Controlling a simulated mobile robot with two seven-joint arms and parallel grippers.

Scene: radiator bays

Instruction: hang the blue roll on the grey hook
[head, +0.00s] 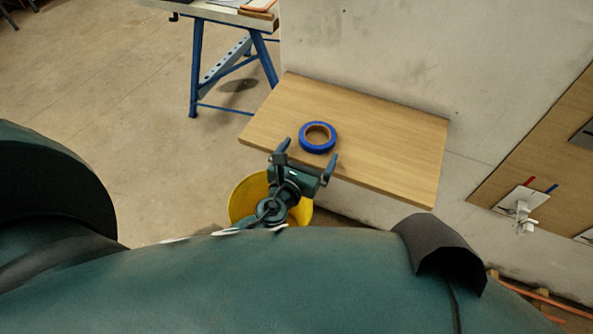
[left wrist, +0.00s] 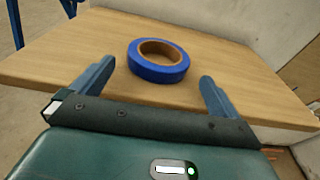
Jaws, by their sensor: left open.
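The blue roll (head: 317,149), a ring of tape with a brown core, lies flat on a wooden shelf board (head: 400,135). It also shows in the left wrist view (left wrist: 158,73), ahead of the fingers and between their lines. My left gripper (head: 308,154) is open and empty at the board's front edge, just short of the roll. It also shows open in the left wrist view (left wrist: 157,75). A pale hook-like fitting (head: 521,211) on a white plate is on the wall panel at the right; I cannot tell whether it is the grey hook. My right gripper is not in view.
A yellow bucket (head: 243,203) stands below the board, partly hidden by my left gripper. A blue-legged workbench (head: 194,70) stands at the upper left. The wooden wall panel (head: 555,150) is at the right, with a grey plate cut by the frame edge. The board around the roll is clear.

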